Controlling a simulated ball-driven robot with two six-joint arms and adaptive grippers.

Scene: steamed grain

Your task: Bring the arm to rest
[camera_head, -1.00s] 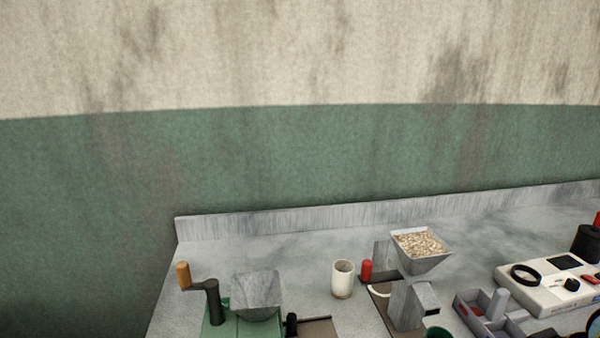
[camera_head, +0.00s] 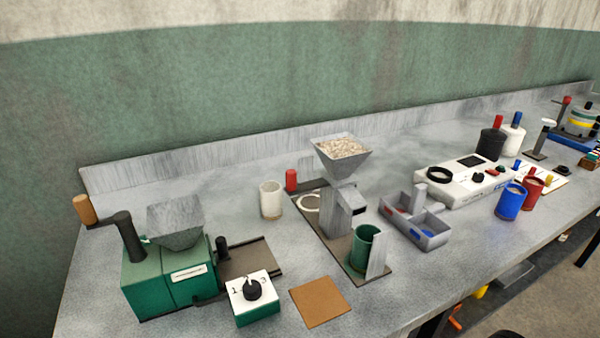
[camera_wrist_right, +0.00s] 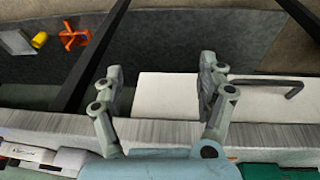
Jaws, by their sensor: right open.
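My right gripper (camera_wrist_right: 161,78) shows in the right wrist view with its two grey fingers spread apart and nothing between them. Behind the fingers are a white panel or box (camera_wrist_right: 165,95) and the grey bench edge (camera_wrist_right: 60,125); I cannot tell how far away they are. Neither arm shows in the head view, and my left gripper is not in view.
The grey bench (camera_head: 95,250) carries a green hand-crank grinder (camera_head: 160,280), a dial box (camera_head: 252,300), a brown square mat (camera_head: 320,302), a white cup (camera_head: 270,200), a grain-filled hopper (camera_head: 342,160), a grey compartment tray (camera_head: 428,240) and a white device (camera_head: 465,185).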

